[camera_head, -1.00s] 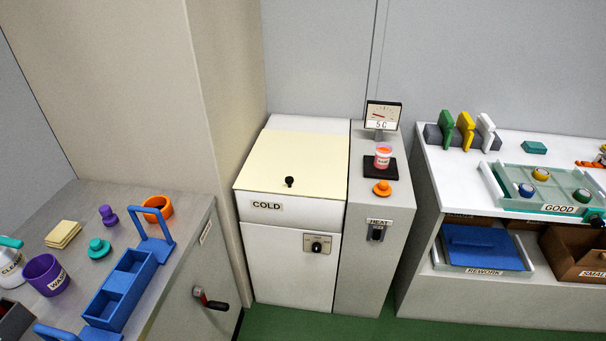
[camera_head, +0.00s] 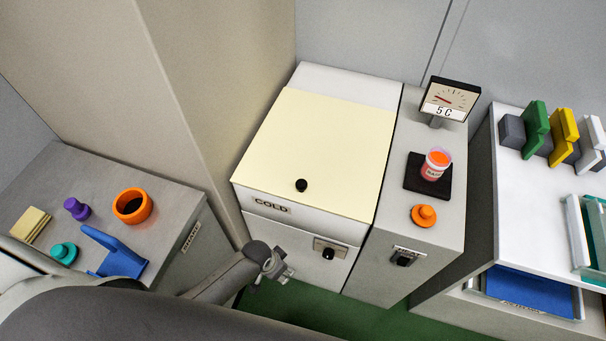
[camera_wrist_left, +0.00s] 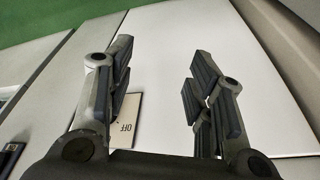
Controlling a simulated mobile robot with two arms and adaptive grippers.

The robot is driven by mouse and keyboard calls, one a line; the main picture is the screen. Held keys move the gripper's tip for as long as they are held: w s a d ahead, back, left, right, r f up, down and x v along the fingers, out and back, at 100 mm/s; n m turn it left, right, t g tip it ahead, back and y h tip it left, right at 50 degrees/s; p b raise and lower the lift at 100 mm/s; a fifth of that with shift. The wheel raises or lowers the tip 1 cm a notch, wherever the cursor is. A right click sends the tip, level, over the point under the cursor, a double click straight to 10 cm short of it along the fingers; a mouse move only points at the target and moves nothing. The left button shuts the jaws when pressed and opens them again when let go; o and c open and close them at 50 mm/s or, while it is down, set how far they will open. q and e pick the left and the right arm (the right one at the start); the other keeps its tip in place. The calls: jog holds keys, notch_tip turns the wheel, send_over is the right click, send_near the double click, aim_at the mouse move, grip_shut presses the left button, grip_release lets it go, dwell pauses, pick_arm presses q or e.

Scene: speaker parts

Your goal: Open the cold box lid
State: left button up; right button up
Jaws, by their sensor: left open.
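The cold box (camera_head: 275,228) is a white cabinet marked COLD. Its cream lid (camera_head: 318,135) lies shut on top, with a small black knob (camera_head: 301,185) near the front edge. My left gripper (camera_head: 278,266) is in front of the cabinet, below and left of the knob and apart from it. In the left wrist view the left gripper (camera_wrist_left: 155,82) is open, with nothing between its fingers. A white panel lies beyond it, with a plate reading OFF (camera_wrist_left: 124,122) partly hidden by a finger. My right gripper is not in view.
A grey heater cabinet (camera_head: 440,205) adjoins on the right, bearing an orange-filled jar (camera_head: 436,164), an orange knobbed piece (camera_head: 424,215) and a 5 C gauge (camera_head: 450,98). A beige wall (camera_head: 190,90) stands at the left. A grey bench (camera_head: 75,165) holds small parts.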

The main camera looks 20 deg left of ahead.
pick_arm(q)
jog(key=w+d+r+m+h+p, duration=0.1)
jog(key=w+d+r, duration=0.15)
jog(key=r, duration=0.35)
jog(key=w+d+r+m, duration=0.1)
jog(key=w+d+r, duration=0.15)
jog(key=r, duration=0.45)
notch_tip(320, 180, up, 22)
jog(key=f+m+g+y+p, duration=0.1)
jog(key=m+g+y+p, duration=0.1)
jog(key=m, duration=0.9)
send_over(301, 183)
jog(key=shift+r, duration=0.25)
jog(key=shift+f, duration=0.35)
notch_tip(301, 183, down, 10)
jog(key=shift+r+p, duration=0.15)
jog(key=shift+p, duration=0.5)
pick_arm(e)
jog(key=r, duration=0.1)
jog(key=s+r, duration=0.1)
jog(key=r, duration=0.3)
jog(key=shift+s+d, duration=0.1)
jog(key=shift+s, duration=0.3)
